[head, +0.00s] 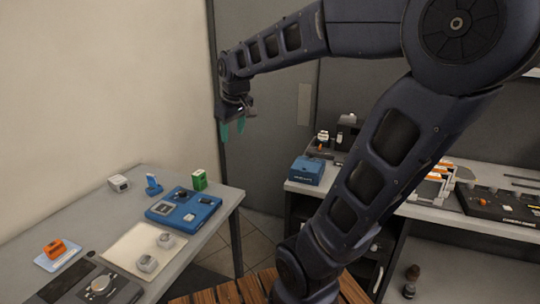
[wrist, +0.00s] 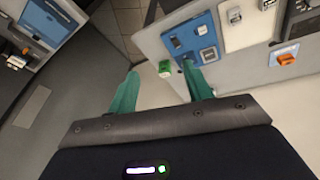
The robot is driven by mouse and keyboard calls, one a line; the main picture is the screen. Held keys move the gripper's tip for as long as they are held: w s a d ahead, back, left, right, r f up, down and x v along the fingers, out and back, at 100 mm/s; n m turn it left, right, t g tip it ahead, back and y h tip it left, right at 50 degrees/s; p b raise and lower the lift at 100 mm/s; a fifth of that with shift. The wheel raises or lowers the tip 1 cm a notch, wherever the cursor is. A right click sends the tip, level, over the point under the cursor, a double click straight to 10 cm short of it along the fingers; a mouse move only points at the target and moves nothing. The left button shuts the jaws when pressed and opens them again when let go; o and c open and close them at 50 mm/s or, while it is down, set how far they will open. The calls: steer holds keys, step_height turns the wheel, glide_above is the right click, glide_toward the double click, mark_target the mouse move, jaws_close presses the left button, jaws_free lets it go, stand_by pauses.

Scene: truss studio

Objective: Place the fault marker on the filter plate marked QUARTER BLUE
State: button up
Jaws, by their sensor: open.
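No label can be read in either view, so I cannot tell which thing is the fault marker or which is the QUARTER BLUE plate. On the left table an orange block (head: 55,248) sits on a small pale blue and white plate (head: 73,257). The block (wrist: 286,59) also shows at the right of the wrist view. A blue tray (head: 159,217) holds several small devices. A green block (head: 199,180) stands beyond it, and a small blue piece (head: 153,186) stands nearby. My gripper (head: 232,129) is open and empty, high above and beyond the table's far end.
A cream mat (head: 128,247) with two grey blocks and a dark tray (head: 120,290) with a round metal part lie on the left table (head: 60,217). At right, a second bench (head: 470,226) carries a blue box (head: 306,172) and a black board (head: 505,207). Floor lies between.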

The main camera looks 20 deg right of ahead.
steer(key=s+d+f+m, duration=0.2)
steer(key=s+d, duration=0.1)
steer(key=s, duration=0.2)
steer(key=s+d+f+m+t, duration=0.1)
steer(key=s+d+f+m, duration=0.1)
steer(key=s, duration=0.4)
steer(key=shift+s+d+f+m, duration=0.15)
steer(key=shift+d+f+m, duration=0.2)
steer(key=shift+d+m, duration=0.7)
